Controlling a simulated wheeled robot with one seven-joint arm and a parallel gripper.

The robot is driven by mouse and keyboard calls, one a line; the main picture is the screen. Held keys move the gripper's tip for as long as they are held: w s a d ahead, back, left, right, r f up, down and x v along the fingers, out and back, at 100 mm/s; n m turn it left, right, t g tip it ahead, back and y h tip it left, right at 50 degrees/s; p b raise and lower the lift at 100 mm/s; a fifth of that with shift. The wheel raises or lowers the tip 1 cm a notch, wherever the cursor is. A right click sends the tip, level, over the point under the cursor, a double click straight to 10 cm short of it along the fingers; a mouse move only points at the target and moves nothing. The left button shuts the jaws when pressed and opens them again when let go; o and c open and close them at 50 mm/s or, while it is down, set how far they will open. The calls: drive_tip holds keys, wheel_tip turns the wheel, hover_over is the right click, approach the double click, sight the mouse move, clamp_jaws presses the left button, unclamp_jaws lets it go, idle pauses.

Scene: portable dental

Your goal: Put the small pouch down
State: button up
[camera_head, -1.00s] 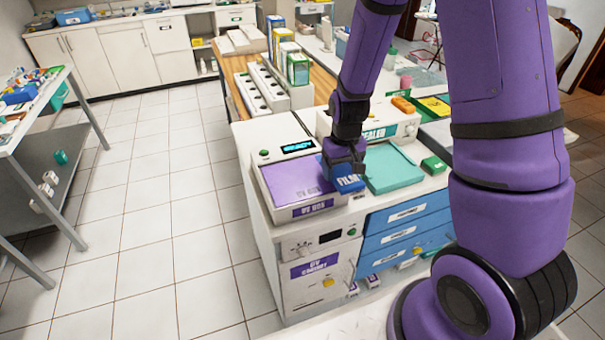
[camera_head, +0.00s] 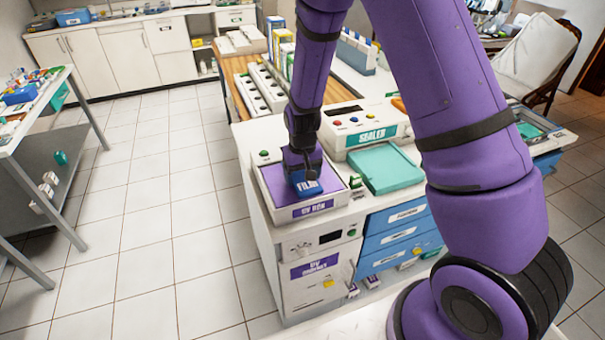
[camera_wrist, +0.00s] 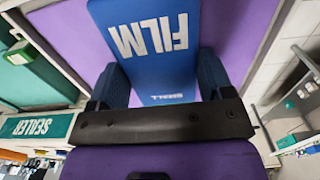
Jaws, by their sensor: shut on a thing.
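The small pouch (camera_head: 309,188) is blue with white "FILM" lettering. In the wrist view the pouch (camera_wrist: 145,40) also carries upside-down "SMALL" lettering near my fingers. My gripper (camera_head: 302,172) is shut on the pouch's near end, with one dark finger on each side in the wrist view (camera_wrist: 160,82). The pouch is over the purple top of the UV box (camera_head: 268,178), towards its front right. The purple surface (camera_wrist: 235,25) surrounds the pouch in the wrist view. I cannot tell whether the pouch touches it.
The sealer (camera_head: 372,137) with its teal plate (camera_head: 388,170) stands right of the UV box. Blue drawers (camera_head: 396,238) and a UV cabinet (camera_head: 315,268) are below. A grey side table (camera_head: 50,130) is at the left. The tiled floor between is clear.

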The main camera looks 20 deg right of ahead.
sight(303, 177)
drive_tip(key=o, duration=0.9)
drive_tip(key=shift+o, duration=0.2)
wheel_tip(303, 177, up, 13)
drive_tip(key=s+d+r+t, duration=0.1)
drive_tip(key=s+d+r, duration=0.1)
drive_tip(key=s+r, duration=0.55)
drive_tip(key=s+d+r+t, duration=0.2)
drive_tip(key=s+r, duration=0.2)
drive_tip(key=r, duration=0.6)
drive_tip(key=s+d+r+t, duration=0.1)
drive_tip(key=s+r, duration=0.2)
drive_tip(key=s, duration=0.5)
drive_tip(key=s+d+r+t, duration=0.1)
drive_tip(key=s+d+r, duration=0.1)
drive_tip(key=s, duration=0.6)
drive_tip(key=shift+s+r, duration=0.25)
drive_tip(key=shift+r, duration=0.3)
